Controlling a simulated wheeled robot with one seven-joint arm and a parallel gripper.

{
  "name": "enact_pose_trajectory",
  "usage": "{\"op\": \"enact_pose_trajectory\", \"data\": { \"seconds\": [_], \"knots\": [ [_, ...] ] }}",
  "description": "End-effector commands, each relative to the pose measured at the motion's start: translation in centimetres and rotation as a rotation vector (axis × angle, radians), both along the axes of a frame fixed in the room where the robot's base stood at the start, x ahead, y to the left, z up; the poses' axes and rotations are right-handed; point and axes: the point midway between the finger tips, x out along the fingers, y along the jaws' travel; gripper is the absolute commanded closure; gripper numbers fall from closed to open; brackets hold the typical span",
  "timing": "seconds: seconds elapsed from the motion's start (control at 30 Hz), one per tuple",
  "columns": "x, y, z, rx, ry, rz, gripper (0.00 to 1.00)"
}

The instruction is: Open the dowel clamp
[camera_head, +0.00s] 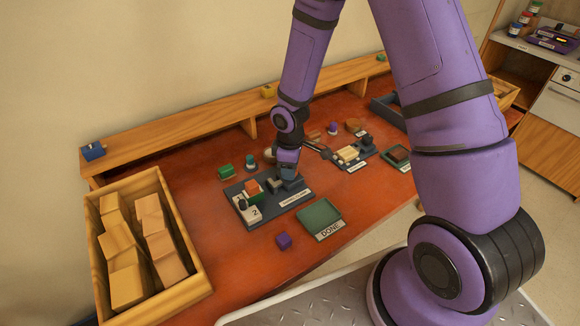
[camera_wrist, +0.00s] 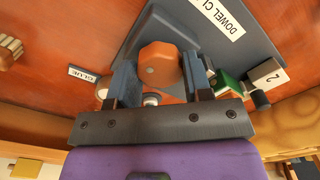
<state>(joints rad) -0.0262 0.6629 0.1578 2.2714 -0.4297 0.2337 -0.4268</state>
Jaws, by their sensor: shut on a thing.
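The dowel clamp is a dark slate base (camera_head: 277,208) on the red-brown bench, with a white name label (camera_wrist: 218,14).
A wooden box of wood blocks (camera_head: 198,262) stands at the left. A green tray labelled DONE (camera_head: 320,212) and a purple cube (camera_head: 284,240) lie in front. A green block (camera_head: 225,171) lies behind the clamp. Another slate fixture (camera_head: 367,152) is to the right.

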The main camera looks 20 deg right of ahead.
Motion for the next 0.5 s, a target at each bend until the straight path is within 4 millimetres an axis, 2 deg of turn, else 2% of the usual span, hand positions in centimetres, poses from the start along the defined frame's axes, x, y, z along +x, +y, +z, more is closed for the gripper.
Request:
{"op": "enact_pose_trajectory", "data": {
  "seconds": [0.17, 0.2, 0.3, 0.5],
  "knots": [
    [0.02, -0.04, 0.01, -0.001, -0.001, 0.001, 0.78],
    [0.03, -0.03, 0.01, -0.001, -0.001, 0.001, 0.47],
    [0.02, -0.02, 0.01, -0.001, -0.001, 0.000, 0.29],
    [0.00, -0.01, 0.00, 0.000, 0.000, 0.000, 0.29]
  ]
}}
